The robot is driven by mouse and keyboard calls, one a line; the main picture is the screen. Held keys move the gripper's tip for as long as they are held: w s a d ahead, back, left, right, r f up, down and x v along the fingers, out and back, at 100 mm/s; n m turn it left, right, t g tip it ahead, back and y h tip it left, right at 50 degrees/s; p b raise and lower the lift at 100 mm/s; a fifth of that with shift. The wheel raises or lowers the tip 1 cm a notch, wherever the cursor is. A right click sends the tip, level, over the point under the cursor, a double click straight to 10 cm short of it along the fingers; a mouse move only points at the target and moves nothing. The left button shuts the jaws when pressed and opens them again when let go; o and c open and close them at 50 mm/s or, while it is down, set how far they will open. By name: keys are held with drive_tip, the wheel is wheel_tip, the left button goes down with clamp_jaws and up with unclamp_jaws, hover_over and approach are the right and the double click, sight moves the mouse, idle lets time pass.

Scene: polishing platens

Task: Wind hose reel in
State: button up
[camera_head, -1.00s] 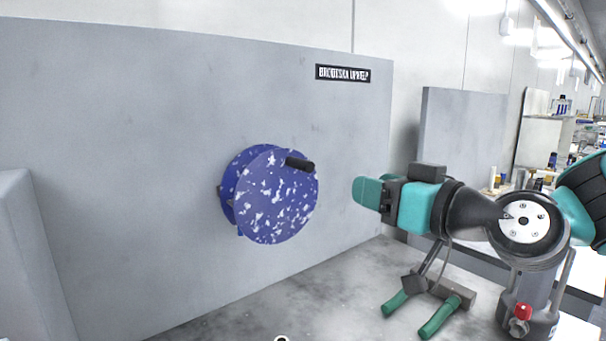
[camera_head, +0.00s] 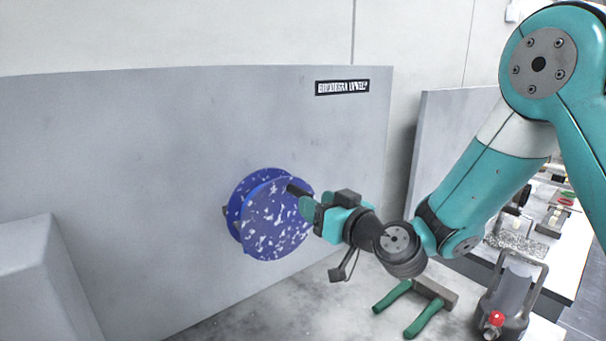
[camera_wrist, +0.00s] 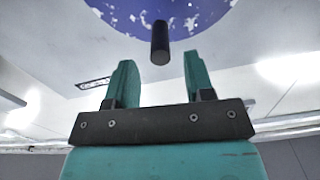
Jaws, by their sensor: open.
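The hose reel (camera_head: 272,222) is a blue, white-flecked pair of discs mounted on the grey upright panel. Its dark crank handle (camera_head: 294,190) sticks out near the top of the front disc. The reel (camera_wrist: 165,14) also shows at the top of the wrist view, with the black handle (camera_wrist: 160,43) pointing toward my gripper. My gripper (camera_head: 305,208) is at the right side of the reel, close to the handle. In the wrist view my gripper (camera_wrist: 158,78) has its green fingers apart, with the handle's end just beyond and between them. The handle is not gripped.
The grey panel (camera_head: 150,150) stands behind the reel, with a black label (camera_head: 342,87) at its upper right. A green-handled tool (camera_head: 425,315) and a grey canister with a red knob (camera_head: 510,295) are on the bench at right. A grey block (camera_head: 40,270) stands at left.

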sight(306, 192)
drive_tip(key=p+x, duration=0.1)
drive_tip(key=x, duration=0.1)
drive_tip(key=p+x, duration=0.2)
drive_tip(key=shift+r, duration=0.25)
drive_tip(key=shift+w+a+f+p, duration=0.25)
drive_tip(key=shift+w+a+p, duration=0.05)
drive_tip(key=shift+w, duration=0.2)
clamp_jaws()
